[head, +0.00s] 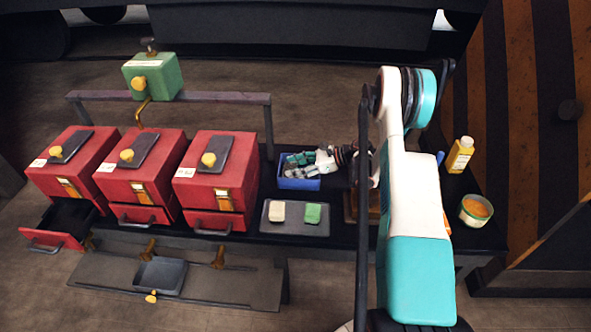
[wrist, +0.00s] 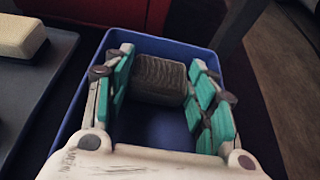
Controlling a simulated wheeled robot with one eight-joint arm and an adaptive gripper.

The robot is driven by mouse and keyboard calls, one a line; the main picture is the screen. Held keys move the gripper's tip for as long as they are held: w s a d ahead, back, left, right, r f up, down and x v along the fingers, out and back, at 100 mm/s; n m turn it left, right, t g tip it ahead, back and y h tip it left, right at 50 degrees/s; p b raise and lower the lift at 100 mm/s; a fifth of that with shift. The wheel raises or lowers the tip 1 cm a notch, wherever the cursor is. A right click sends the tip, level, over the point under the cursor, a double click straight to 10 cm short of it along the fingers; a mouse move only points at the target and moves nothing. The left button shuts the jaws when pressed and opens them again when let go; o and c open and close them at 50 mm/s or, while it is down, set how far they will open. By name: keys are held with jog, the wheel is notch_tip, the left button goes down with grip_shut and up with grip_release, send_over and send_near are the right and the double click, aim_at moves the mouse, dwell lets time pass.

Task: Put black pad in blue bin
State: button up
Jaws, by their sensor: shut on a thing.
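The blue bin (head: 299,183) stands on the dark bench, right of the red boxes. In the wrist view its blue wall (wrist: 88,75) surrounds my fingers. My gripper (head: 312,164) is over the bin, and in the wrist view my gripper (wrist: 160,85) is shut on the ribbed, dark grey-black pad (wrist: 158,80). The pad is between the two green-padded fingers, over or inside the bin. I cannot tell whether it touches the bin floor. In the head view the pad is hidden by my gripper.
A dark tray (head: 295,228) with a cream pad (head: 277,211) and a green pad (head: 313,213) lies in front of the bin. Three red boxes (head: 217,180) stand to the left. A yellow bottle (head: 460,155) and an orange-filled tub (head: 475,210) stand at the right.

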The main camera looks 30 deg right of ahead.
jog(key=o, duration=0.9)
jog(key=shift+c, duration=0.2)
jog(key=shift+s+d+r, duration=0.15)
jog(key=shift+r, duration=0.05)
jog(key=p+v, duration=0.3)
jog(key=v, duration=0.8)
jog(key=shift+s+d+r+p, duration=0.1)
jog(key=shift+s+d+p, duration=0.1)
jog(key=shift+p, duration=0.1)
